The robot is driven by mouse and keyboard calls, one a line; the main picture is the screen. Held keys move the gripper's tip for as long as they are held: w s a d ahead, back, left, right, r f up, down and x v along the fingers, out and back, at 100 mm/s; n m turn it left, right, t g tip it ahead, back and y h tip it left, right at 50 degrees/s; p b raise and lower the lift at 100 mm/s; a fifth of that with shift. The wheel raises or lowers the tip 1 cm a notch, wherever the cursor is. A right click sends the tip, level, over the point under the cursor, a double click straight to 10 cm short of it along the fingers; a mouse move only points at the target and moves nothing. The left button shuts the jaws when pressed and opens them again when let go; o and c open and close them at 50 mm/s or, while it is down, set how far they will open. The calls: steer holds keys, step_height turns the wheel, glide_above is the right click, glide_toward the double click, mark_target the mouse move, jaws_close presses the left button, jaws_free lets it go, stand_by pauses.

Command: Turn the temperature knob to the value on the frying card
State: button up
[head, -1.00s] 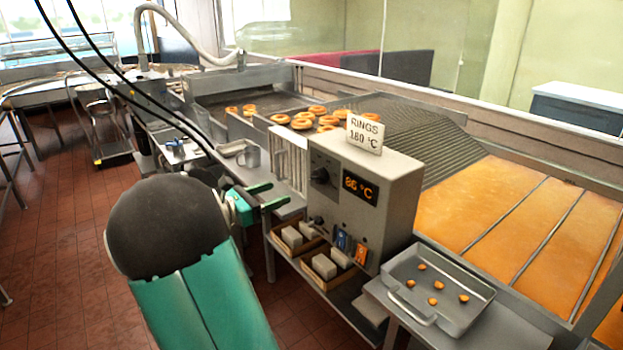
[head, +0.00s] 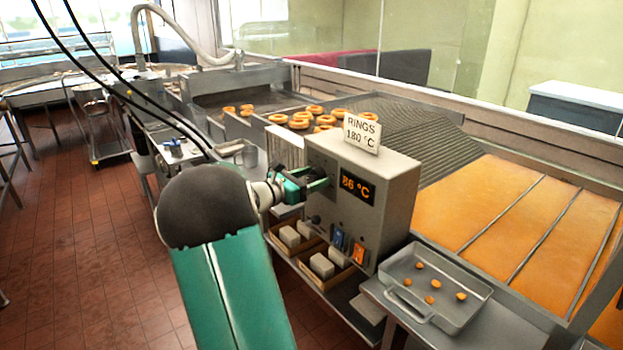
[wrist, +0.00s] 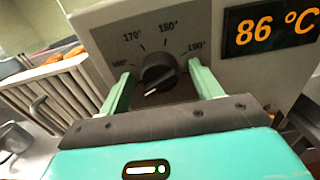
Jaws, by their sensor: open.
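The frying card (head: 361,132) on top of the grey control box (head: 393,200) reads RINGS 180 °C. The orange display (head: 357,187) reads 86 °C; it also shows in the wrist view (wrist: 270,28). The dark temperature knob (wrist: 158,70) has marks 160°, 170°, 180° and 190° around its upper side. A pale line crosses its lower face; I cannot tell exactly which end points. My gripper (wrist: 160,76) is open, with one green finger on each side of the knob; contact is not clear. In the head view my gripper (head: 318,180) is at the box front and mostly hides the knob.
Below the display are a blue switch (head: 338,238) and an orange switch (head: 358,252). Boxes of pale blocks (head: 322,265) sit on the shelf below. A grey tray (head: 440,270) with orange pieces stands right. Fried rings (head: 300,120) lie behind the box.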

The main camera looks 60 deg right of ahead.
steer(key=c, duration=1)
steer(key=shift+o, duration=0.2)
